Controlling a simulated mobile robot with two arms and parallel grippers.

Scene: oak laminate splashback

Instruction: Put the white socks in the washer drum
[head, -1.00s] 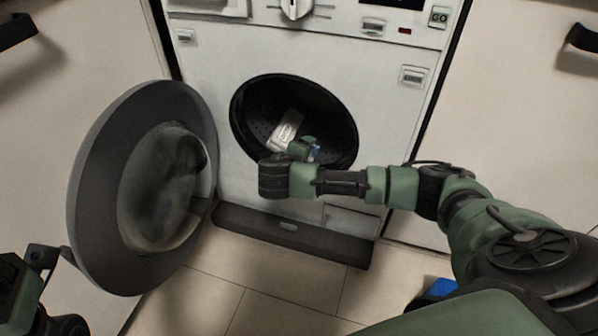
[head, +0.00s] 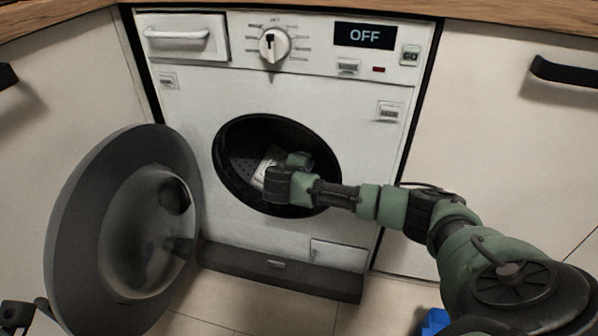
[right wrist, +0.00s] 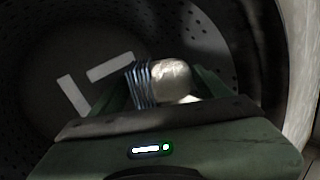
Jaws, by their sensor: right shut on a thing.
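The washer drum (head: 238,150) is a dark, perforated opening in the white washer front. Its round door (head: 68,225) stands open to the left. My right gripper (right wrist: 165,85) is inside the drum mouth, shut on the white socks (right wrist: 172,76), a rounded white bundle with a blue-grey striped part at its left. In the head view my right wrist covers much of the lower opening, and a pale thing shows beside it, too small to tell apart. Part of my left arm shows at the lower left corner; its gripper's jaws cannot be made out.
The washer panel has a dial (head: 273,45), a display (head: 364,36) reading OFF and a GO button (head: 410,56). Pale cabinets flank the washer. A blue thing (head: 435,321) is at the bottom right. Two pale bars (right wrist: 110,67) show inside the drum.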

